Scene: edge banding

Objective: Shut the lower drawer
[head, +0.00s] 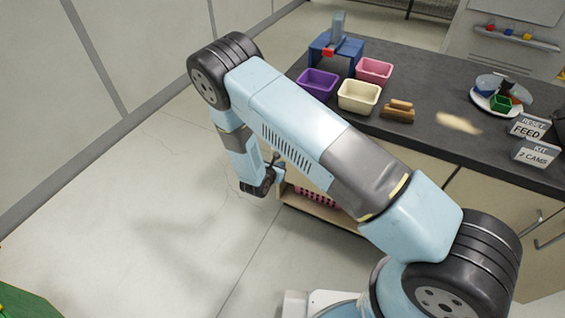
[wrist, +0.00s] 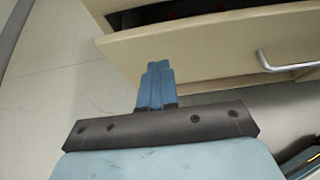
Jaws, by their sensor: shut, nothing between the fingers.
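A pale wooden drawer (head: 325,224) stands pulled out of the cabinet under the dark counter, partly hidden behind my arm in the head view. The wrist view shows its cream front (wrist: 220,48) with a metal handle (wrist: 285,66) at the right and a dark opening behind the top edge. I cannot tell from these views whether another drawer lies above or below it. My gripper (wrist: 158,66) is shut and empty, its blue fingers together, overlapping the left part of the drawer front. I cannot tell whether the tips touch it. The fingertips are hard to make out in the head view.
A red perforated thing (head: 317,197) lies in the drawer. The dark counter (head: 420,128) above holds purple (head: 317,83), cream (head: 358,96) and pink (head: 374,70) bins, wooden blocks (head: 398,110) and a plate (head: 492,102). The floor (head: 150,215) left of the drawer is clear.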

